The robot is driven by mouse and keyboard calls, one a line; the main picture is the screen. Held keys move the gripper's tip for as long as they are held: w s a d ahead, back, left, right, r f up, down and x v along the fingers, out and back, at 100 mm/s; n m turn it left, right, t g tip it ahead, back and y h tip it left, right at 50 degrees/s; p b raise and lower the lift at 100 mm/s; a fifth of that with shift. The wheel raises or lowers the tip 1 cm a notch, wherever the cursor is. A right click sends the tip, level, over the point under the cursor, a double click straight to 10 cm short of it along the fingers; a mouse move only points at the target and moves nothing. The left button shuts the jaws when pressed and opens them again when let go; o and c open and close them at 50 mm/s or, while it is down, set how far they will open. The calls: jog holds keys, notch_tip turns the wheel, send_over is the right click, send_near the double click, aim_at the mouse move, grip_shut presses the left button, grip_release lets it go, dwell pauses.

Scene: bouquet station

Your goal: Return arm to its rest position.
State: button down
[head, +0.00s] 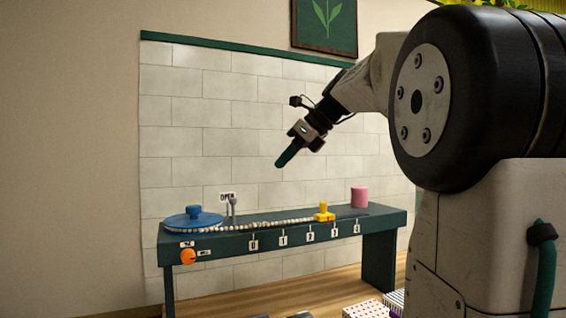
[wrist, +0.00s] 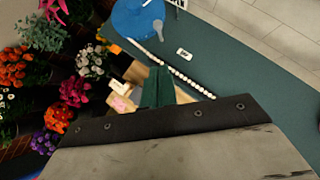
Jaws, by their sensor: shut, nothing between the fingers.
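My gripper (head: 287,158) hangs in the air in front of the tiled wall, above the green bench and apart from everything on it. Its dark green fingers point down and to the left and are closed together with nothing between them. In the wrist view the shut fingers (wrist: 158,80) show over the bench and the floor beside it. My arm reaches in from the right of the head view, where its large black joint and pale links fill much of the picture.
Potted flowers (wrist: 72,90) stand left in the wrist view.

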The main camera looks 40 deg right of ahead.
dwell(0.4)
jog(key=s+a+f+n+g+h, duration=0.1)
jog(key=s+a+f+n+g, duration=0.15)
jog(key=f+n, duration=0.35)
jog(key=s+a+f+n+g, duration=0.1)
jog(key=s+f+n, duration=0.2)
jog(key=f+n, duration=0.3)
jog(key=s+a+f+n+g+h, duration=0.3)
jog(key=s+a+f+n, duration=1.3)
jog(key=s+f+n, duration=0.2)
jog(key=shift+s+a+f, duration=0.2)
jog(key=shift+s+a, duration=0.15)
jog(key=shift+s, duration=0.7)
